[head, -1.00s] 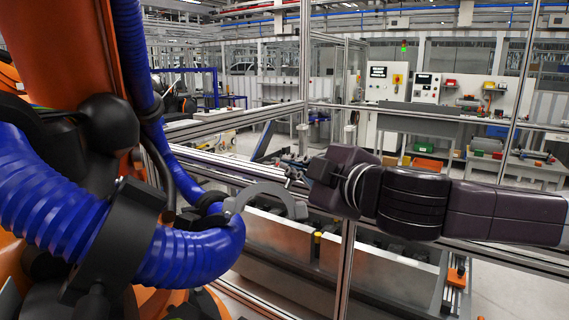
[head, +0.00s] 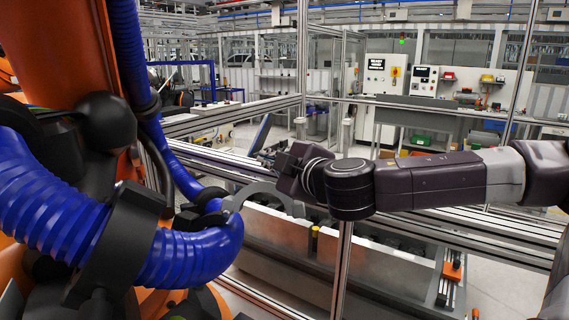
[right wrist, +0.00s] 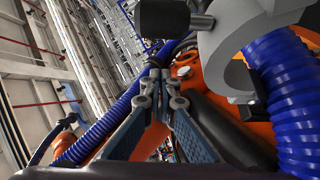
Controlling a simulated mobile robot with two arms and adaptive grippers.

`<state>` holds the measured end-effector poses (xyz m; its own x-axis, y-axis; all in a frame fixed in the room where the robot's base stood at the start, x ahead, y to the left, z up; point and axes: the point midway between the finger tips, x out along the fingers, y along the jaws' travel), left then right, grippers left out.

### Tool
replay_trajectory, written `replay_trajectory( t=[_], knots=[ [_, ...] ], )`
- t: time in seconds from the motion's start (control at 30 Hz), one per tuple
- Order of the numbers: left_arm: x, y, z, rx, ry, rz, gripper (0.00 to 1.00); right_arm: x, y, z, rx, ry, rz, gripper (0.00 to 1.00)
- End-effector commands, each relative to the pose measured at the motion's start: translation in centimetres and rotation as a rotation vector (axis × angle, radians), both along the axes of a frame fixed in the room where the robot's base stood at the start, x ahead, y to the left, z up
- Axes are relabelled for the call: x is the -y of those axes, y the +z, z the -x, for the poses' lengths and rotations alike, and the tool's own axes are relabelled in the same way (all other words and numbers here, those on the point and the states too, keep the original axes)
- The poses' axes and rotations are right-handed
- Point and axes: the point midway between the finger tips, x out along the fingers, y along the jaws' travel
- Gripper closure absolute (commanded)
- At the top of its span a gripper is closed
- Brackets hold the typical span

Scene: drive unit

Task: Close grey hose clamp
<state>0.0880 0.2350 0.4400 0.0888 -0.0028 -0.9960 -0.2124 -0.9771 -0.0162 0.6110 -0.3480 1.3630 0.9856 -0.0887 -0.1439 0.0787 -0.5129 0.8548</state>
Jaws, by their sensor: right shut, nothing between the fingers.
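The grey hose clamp (head: 250,190) stands at the end of the thick blue hose (head: 190,255) in the head view. Its curved half sticks out to the right, swung away from the hose, so the clamp looks open. In the right wrist view the grey clamp (right wrist: 232,38) is large at the upper right, beside the blue hose. My right gripper (head: 281,160) is beside the clamp's free end and covers part of it in the head view. Its fingers (right wrist: 155,78) are shut and empty in the right wrist view. I cannot tell whether it touches the clamp. My left gripper is out of view.
A black clamp (head: 120,240) sits around the blue hose at the left. The orange robot arm (head: 65,60) fills the left side. Metal fence rails (head: 470,225) run behind my right arm. A grey bin-like unit (head: 280,255) stands below the clamp.

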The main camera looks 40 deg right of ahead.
Motion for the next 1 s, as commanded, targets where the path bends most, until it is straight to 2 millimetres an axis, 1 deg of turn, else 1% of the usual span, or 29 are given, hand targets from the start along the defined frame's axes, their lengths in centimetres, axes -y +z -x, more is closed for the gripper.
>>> replay_trajectory(
  t=[0.03,0.1,0.23,0.4,0.63,1.0],
  knots=[
    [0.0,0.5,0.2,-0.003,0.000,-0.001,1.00,0.4,0.0,-0.1,-0.003,-0.002,-0.005,1.00],
    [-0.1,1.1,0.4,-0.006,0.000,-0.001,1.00,1.1,-0.2,0.5,0.000,-0.003,-0.008,1.00],
    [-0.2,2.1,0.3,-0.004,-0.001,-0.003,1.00,2.2,-0.6,1.1,0.002,-0.004,-0.006,1.00],
    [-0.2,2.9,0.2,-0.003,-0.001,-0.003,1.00,2.9,-1.2,1.5,0.001,-0.003,-0.003,1.00],
    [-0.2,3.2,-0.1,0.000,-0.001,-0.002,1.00,3.1,-1.7,1.7,-0.001,0.000,-0.001,1.00],
    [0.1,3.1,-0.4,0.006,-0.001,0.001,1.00,3.2,-1.8,1.7,0.001,-0.001,-0.003,1.00]
  ],
)
